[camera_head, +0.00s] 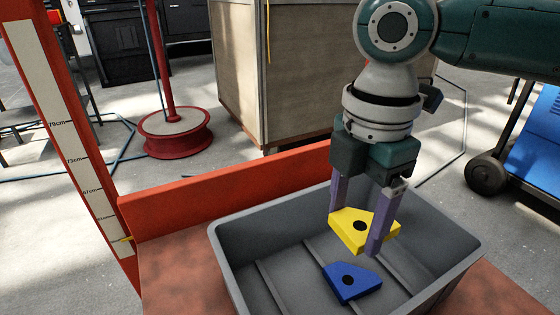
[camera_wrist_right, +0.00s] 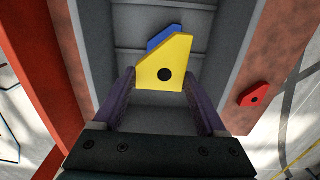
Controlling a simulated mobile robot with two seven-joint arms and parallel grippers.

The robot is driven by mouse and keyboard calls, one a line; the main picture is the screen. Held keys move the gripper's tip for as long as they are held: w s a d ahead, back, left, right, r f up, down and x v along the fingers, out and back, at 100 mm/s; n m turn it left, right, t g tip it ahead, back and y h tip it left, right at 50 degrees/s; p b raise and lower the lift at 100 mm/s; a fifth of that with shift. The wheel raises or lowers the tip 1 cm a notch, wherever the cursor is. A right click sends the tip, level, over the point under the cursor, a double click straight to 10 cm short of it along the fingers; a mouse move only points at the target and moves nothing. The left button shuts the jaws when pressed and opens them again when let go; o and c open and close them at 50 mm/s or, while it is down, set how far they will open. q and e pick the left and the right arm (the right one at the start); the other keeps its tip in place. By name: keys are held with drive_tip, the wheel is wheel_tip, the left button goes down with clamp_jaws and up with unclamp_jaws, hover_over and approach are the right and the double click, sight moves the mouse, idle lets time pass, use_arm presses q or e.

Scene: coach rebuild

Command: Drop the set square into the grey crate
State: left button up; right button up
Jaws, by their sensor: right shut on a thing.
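A yellow set square (camera_head: 345,225), a flat angular plate with a dark round spot, is between the purple fingers of my right gripper (camera_head: 357,236). The gripper is shut on it and holds it over the grey crate (camera_head: 232,262). A blue plate of similar shape (camera_head: 345,284) lies inside the crate, below the yellow one. In the right wrist view, the yellow set square (camera_wrist_right: 172,56) partly hides the blue plate (camera_wrist_right: 165,37). My left gripper is not in view.
The crate stands on a reddish-brown surface (camera_head: 172,262) with an orange-red raised edge (camera_head: 220,187) behind it. A red plate (camera_wrist_right: 254,95) lies outside the crate in the wrist view. A wooden box (camera_head: 300,75) and a red round-based stand (camera_head: 178,133) are on the floor beyond.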

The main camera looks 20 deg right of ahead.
sight(354, 224)
drive_tip(key=o, duration=1.4)
wheel_tip(354, 224, up, 10)
drive_tip(key=p, duration=0.4)
drive_tip(key=s+a+r+m+t+y+p, duration=0.1)
drive_tip(key=s+a+r+m+y+p, duration=0.25)
drive_tip(key=r+p, duration=0.5)
drive_tip(key=s+a+r+m+t+p, duration=0.1)
drive_tip(key=s+a+r+m+p, duration=0.3)
drive_tip(key=a+p, duration=0.55)
drive_tip(key=s+d+r+m+t+h+p, duration=0.1)
drive_tip(key=s+d+r+m+h+p, duration=0.1)
drive_tip(key=s+d+r+m+p, duration=0.45)
drive_tip(key=s+d+r+m+t+h+p, duration=0.1)
drive_tip(key=s+d+r+m+p, duration=0.3)
drive_tip(key=r+p, duration=0.5)
wheel_tip(354, 224, up, 34)
drive_tip(key=w+n+p, duration=0.1)
drive_tip(key=p, duration=3.5)
drive_tip(key=shift+w+d, duration=0.25)
drive_tip(key=shift+w, duration=0.1)
